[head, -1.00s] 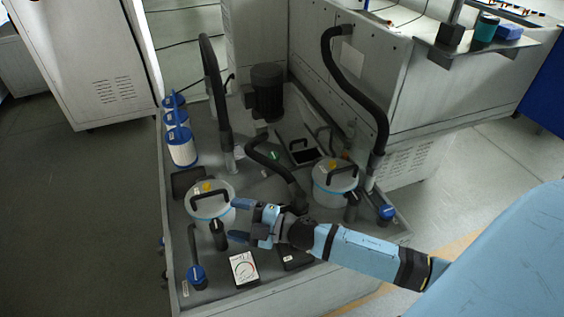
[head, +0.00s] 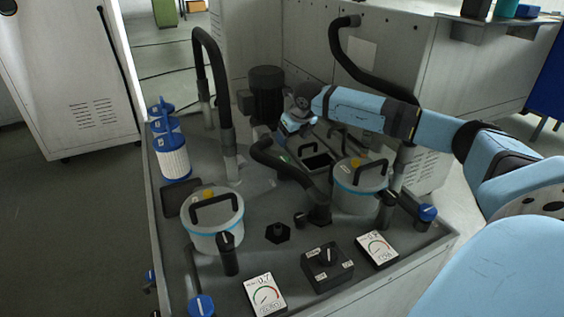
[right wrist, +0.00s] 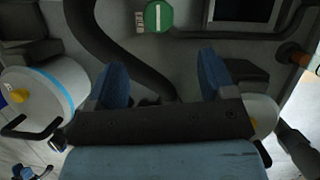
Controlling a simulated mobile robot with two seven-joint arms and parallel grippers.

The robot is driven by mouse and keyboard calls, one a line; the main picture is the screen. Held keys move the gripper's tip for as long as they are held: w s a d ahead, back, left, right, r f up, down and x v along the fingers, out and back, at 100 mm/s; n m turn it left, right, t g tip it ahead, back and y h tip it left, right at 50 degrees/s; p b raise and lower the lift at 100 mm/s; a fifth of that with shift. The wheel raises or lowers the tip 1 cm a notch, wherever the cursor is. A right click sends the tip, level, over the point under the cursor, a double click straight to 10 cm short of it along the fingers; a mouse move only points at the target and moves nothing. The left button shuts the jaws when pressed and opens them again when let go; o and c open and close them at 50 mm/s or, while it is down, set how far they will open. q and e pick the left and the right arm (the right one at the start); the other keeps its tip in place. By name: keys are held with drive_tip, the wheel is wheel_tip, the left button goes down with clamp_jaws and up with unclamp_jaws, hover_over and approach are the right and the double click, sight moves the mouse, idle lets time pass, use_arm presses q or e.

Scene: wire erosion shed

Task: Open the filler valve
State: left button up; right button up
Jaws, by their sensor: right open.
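No label that I can read names the filler valve. A round green knob with a white bar (right wrist: 158,16) and a small label beside it shows at the top of the right wrist view, beyond the fingertips. In the head view my right gripper (head: 294,124) is over the back middle of the unit, near the black motor, and largely covers that spot. In the right wrist view its two blue fingers (right wrist: 162,78) are apart with nothing held between them. A black hose passes behind them. My left gripper is out of view.
Two lidded filter pots stand left (head: 214,222) and right (head: 361,188). A black hose (head: 282,160) arches between them. Blue-capped handles (head: 427,213), a black rotary switch (head: 327,262) and gauges (head: 265,295) line the front. The black motor (head: 266,92) stands behind.

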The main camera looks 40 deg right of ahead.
sight(283, 159)
drive_tip(key=b+x, duration=0.2)
drive_tip(key=x, duration=0.8)
drive_tip(key=shift+a+f, duration=0.15)
drive_tip(key=shift+f, duration=0.1)
drive_tip(key=shift+w+f+b, duration=0.25)
drive_tip(key=shift+f+b, duration=0.05)
drive_tip(key=shift+f, duration=0.3)
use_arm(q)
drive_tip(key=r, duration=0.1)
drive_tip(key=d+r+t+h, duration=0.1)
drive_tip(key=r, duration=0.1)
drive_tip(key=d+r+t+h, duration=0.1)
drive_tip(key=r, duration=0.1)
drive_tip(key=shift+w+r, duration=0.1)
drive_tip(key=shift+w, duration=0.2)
use_arm(e)
drive_tip(key=shift+f, duration=0.1)
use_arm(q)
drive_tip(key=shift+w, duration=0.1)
use_arm(e)
drive_tip(key=c, duration=0.9)
